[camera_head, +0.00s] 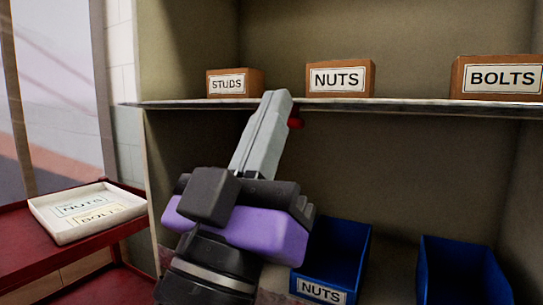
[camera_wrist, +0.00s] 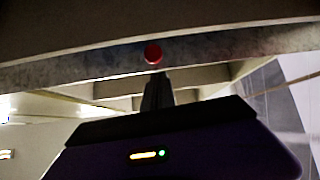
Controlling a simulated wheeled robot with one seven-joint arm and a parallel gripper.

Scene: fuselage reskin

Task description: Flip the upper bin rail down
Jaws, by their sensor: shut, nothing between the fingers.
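A grey metal strip, which looks like the upper bin rail (camera_head: 410,104), runs along the front edge of the upper shelf. In the wrist view the rail (camera_wrist: 215,49) crosses the upper part of the picture. A red round knob (camera_head: 296,120) sits at the rail, just right of my fingers; it also shows in the wrist view (camera_wrist: 153,54). My gripper (camera_head: 276,96) is shut and empty, pointing up, with its fingertips at the shelf edge in the head view. In the wrist view my gripper (camera_wrist: 156,76) is just below the knob. I cannot tell whether they touch.
Orange-brown boxes labelled STUDS (camera_head: 235,84), NUTS (camera_head: 341,79) and BOLTS (camera_head: 497,79) stand on the upper shelf. Blue bins (camera_head: 335,253) (camera_head: 462,271) sit below. A white tray (camera_head: 52,222) with labels lies on a red surface (camera_head: 20,262) at left.

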